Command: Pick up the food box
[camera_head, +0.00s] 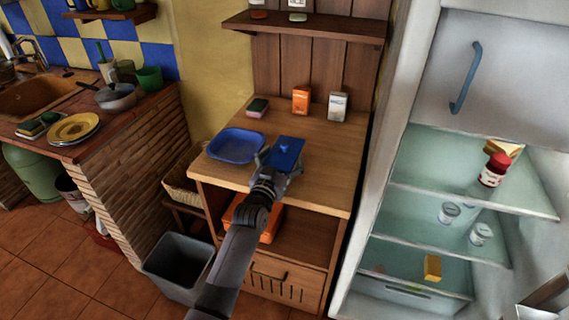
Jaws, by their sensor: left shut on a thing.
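A blue box (287,149), which looks like the food box, is at the front of the wooden counter, right of a blue tray. My left gripper (275,162) reaches up from below and is shut on the near side of this box. The fingers cover the box's near edge. I cannot tell whether the box rests on the counter or is just above it.
The blue tray (236,144) lies close to my left gripper. A sponge (257,107), an orange box (301,99) and a white-grey box (338,106) stand behind. The open fridge (462,165) is at right. A grey bin (178,266) stands below left.

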